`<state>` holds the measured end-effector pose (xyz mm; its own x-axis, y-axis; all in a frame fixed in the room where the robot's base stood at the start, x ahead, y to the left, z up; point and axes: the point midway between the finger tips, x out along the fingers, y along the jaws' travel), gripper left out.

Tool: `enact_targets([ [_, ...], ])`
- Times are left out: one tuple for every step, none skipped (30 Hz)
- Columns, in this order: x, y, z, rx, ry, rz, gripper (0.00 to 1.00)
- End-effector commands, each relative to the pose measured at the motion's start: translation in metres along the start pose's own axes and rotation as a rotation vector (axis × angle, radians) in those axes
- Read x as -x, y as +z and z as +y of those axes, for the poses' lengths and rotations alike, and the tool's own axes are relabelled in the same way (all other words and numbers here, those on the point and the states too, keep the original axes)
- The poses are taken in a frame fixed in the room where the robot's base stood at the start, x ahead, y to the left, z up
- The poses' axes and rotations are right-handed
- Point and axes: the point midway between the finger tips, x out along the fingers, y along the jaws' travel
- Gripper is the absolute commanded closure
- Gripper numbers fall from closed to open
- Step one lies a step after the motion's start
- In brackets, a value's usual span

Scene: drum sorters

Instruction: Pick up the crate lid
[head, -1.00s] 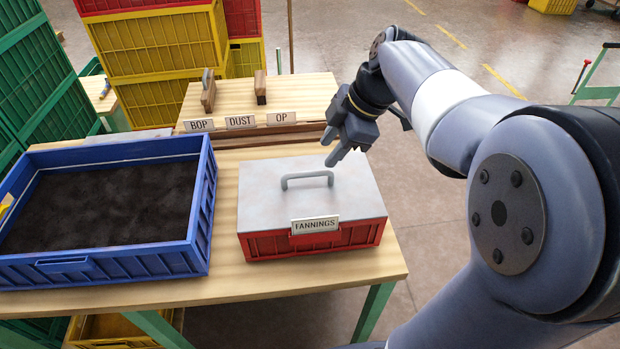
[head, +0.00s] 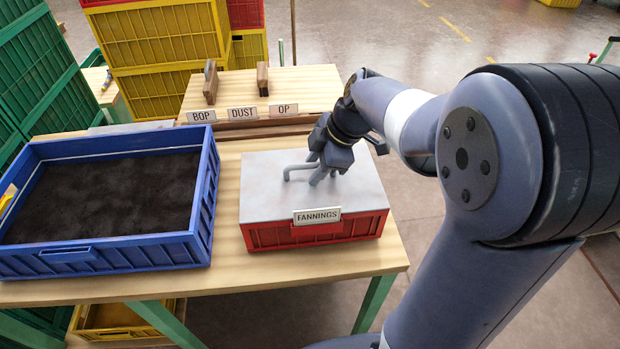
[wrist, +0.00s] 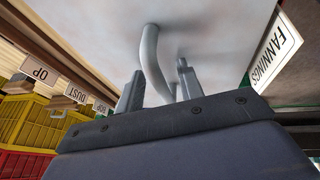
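The crate lid (head: 265,200) is a flat grey-white plate lying on a red crate (head: 290,236), with a grey bar handle (head: 292,170) on top and a FANNINGS label (head: 317,215) at its front edge. My gripper (head: 318,178) is at the right part of the handle, pointing down. In the wrist view the lid (wrist: 95,30) fills the top and the handle (wrist: 152,60) runs down between the two fingers of my gripper (wrist: 160,88). The fingers stand apart, one on each side of the handle, with a gap visible.
A blue crate (head: 205,205) of dark material stands left of the red crate on the wooden table (head: 150,290). Behind are the BOP (head: 201,116), DUST (head: 242,113) and OP (head: 284,110) signs and two wooden-handled tools. Stacked yellow crates (head: 160,45) stand farther back.

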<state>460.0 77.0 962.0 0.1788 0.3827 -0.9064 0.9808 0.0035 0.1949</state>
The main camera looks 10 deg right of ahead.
Motion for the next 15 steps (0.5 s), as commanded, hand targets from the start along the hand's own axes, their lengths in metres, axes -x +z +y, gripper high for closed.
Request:
enact_targets([
  [0.0002, 0.0000, 0.0000, 0.000, 0.000, 0.000, 0.68],
  [0.0002, 0.0000, 0.0000, 0.000, 0.000, 0.000, 0.71],
  [0.0002, 0.0000, 0.0000, 0.000, 0.000, 0.000, 0.74],
  [0.0002, 0.0000, 0.0000, 0.000, 0.000, 0.000, 0.77],
  [0.0003, 0.0000, 0.0000, 0.000, 0.000, 0.000, 0.79],
  [0.0003, 0.0000, 0.0000, 0.000, 0.000, 0.000, 0.82],
  [0.0003, 0.0000, 0.0000, 0.000, 0.000, 0.000, 0.85],
  [0.0003, 0.0000, 0.0000, 0.000, 0.000, 0.000, 0.87],
  [0.0003, 0.0000, 0.0000, 0.000, 0.000, 0.000, 0.91],
  [0.0003, 0.0000, 0.0000, 0.000, 0.000, 0.000, 0.93],
  [0.0003, 0.0000, 0.0000, 0.000, 0.000, 0.000, 0.95],
  [0.0004, 0.0000, 0.0000, 0.000, 0.000, 0.000, 0.99],
  [0.0004, 0.0000, 0.0000, 0.000, 0.000, 0.000, 1.00],
  [0.0004, 0.0000, 0.0000, 0.000, 0.000, 0.000, 1.00],
  [0.0004, 0.0000, 0.0000, 0.000, 0.000, 0.000, 1.00],
])
